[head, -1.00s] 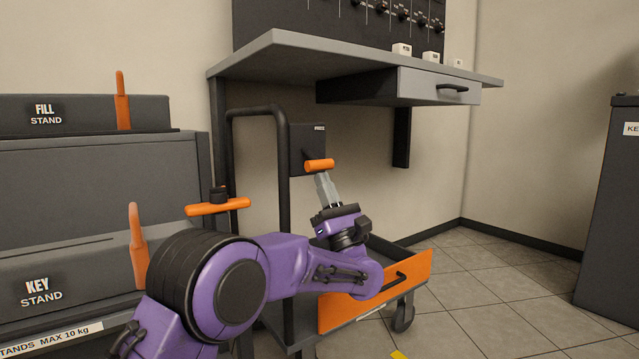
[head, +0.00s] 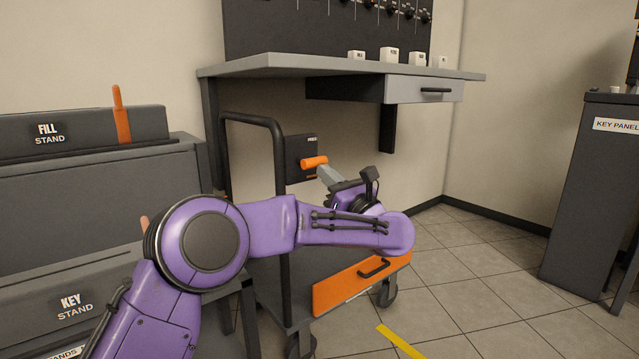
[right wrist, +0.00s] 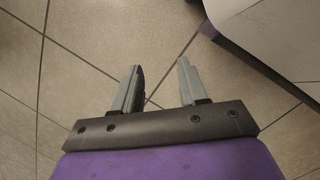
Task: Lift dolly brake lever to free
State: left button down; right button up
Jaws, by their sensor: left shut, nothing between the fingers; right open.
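The brake lever has an orange handle (head: 314,162) on a dark box (head: 294,150) beside the dolly's black tube handle. My left gripper (head: 322,170) is shut and empty, with its fingertips right at the handle's underside or front. I cannot tell whether they touch it. The dolly shows as a low cart with an orange front panel (head: 360,284) and casters, partly hidden behind my left arm. My right gripper (right wrist: 160,88) shows in the right wrist view, open and empty above the tiled floor.
A grey workbench (head: 340,66) with a drawer (head: 425,90) overhangs the lever. Labelled stand racks (head: 90,190) fill the left side. A key panel cabinet (head: 590,190) stands at the right. The tiled floor between is free, with a yellow strip (head: 400,342).

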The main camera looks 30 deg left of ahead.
pick_arm(q)
jog(key=shift+a+r+g+h+p, duration=0.2)
jog(key=shift+r+g+h+p, duration=0.2)
jog(key=shift+r+h+p, duration=0.5)
pick_arm(e)
jog(key=w+t, duration=0.1)
jog(key=w+m, duration=0.1)
jog(key=w+r+m+t, duration=0.1)
jog(key=shift+w+a+t+h, duration=0.25)
jog(key=shift+t+h, duration=0.05)
pick_arm(q)
jog(key=shift+r, duration=0.35)
jog(key=shift+f, duration=0.15)
jog(key=f+v, duration=0.2)
jog(key=v, duration=1.1)
jog(key=shift+w+a, duration=0.15)
jog(key=shift+a, duration=0.05)
pick_arm(e)
jog(key=shift+w+r, duration=0.1)
